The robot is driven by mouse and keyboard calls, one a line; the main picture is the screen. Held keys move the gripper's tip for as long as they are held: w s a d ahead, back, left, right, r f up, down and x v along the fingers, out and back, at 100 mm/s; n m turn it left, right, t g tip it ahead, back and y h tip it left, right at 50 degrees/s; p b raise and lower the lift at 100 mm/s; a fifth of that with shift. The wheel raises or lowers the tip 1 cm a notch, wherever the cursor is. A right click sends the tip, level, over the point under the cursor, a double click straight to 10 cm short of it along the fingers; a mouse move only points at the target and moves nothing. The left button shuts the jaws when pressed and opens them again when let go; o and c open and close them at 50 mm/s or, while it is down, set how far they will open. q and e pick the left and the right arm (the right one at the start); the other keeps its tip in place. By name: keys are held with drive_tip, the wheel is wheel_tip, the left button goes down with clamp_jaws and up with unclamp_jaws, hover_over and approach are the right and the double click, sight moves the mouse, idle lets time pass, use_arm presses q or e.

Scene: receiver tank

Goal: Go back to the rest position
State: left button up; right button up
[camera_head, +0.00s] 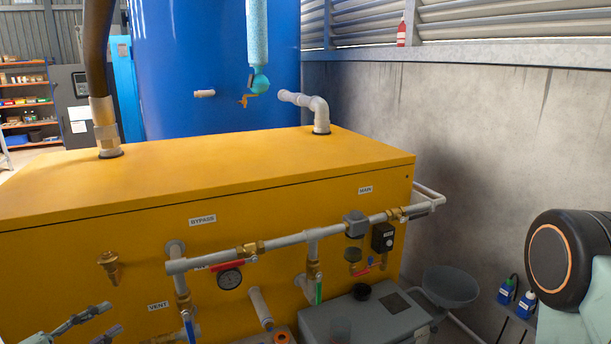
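My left gripper (112,318) shows at the lower left corner, in front of the yellow cabinet (330,195). Its two grey fingers point right and stand apart, with nothing seen between them. The VENT label (158,305) and a brass fitting (110,267) are near it on the cabinet front. At the right edge is a black round joint of my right arm (550,257) with an orange ring. My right gripper is out of the picture.
Grey pipework (285,241) with valves runs along the cabinet front. A pressure gauge (230,278) hangs below it. A grey case (365,318), a grey funnel (450,286) and blue bottles (525,304) stand at the lower right. A blue tank (220,75) rises behind.

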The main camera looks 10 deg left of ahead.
use_arm(q)
drive_tip(key=d+f+n+g+y, duration=0.55)
drive_tip(key=d+f+n, duration=0.6)
drive_tip(key=n, duration=0.75)
drive_tip(key=s+d+f+g+y, duration=0.1)
drive_tip(key=s+d+f+g, duration=0.1)
drive_tip(key=s, duration=0.7)
drive_tip(key=s+d+f+g+y, duration=0.1)
drive_tip(key=s+d+f+g, duration=0.2)
drive_tip(key=s, duration=0.6)
drive_tip(key=s+d+f+n+g+y, duration=0.1)
drive_tip(key=s+d+g, duration=0.4)
drive_tip(key=s, duration=0.5)
drive_tip(key=shift+d+f, duration=0.5)
drive_tip(key=shift+f, duration=0.15)
drive_tip(key=shift+s, duration=0.1)
